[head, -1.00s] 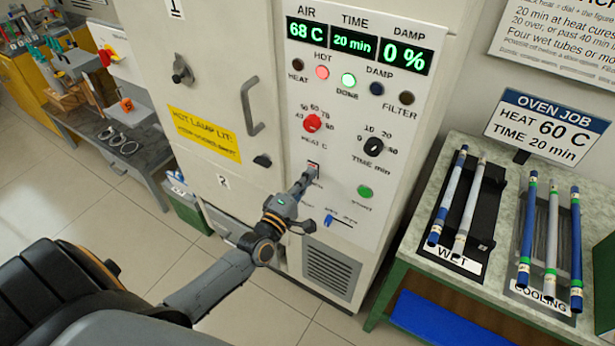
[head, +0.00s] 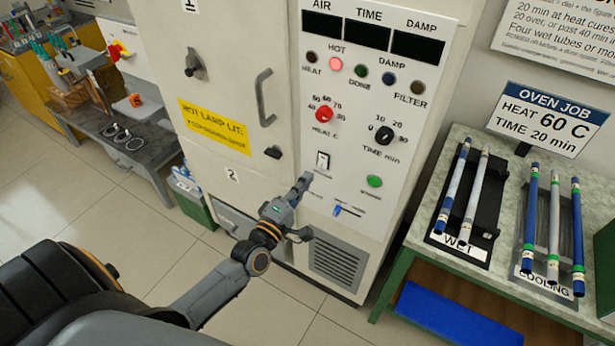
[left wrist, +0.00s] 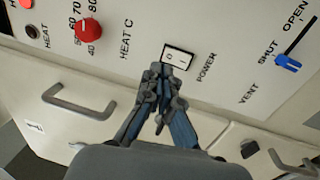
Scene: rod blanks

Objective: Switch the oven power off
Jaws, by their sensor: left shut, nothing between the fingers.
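The oven (head: 345,235) is a pale cabinet with a control panel. Its power switch (head: 323,160) is a small white rocker in a dark frame, also in the left wrist view (left wrist: 178,57). The air, time and damp displays (head: 365,38) are dark. The hot lamp (head: 335,64) glows pale red; the green done lamp (head: 361,71) looks unlit. My left gripper (head: 304,180) is shut and empty, just below the switch and apart from it in the head view. In the left wrist view its fingertips (left wrist: 165,72) overlap the switch's lower edge. My right gripper is not in view.
The heat dial (head: 324,113), time dial (head: 384,135), green start button (head: 375,181) and blue vent slider (head: 337,210) surround the switch. A door handle (head: 263,98) juts out left. A bench (head: 500,255) with rods in racks stands right.

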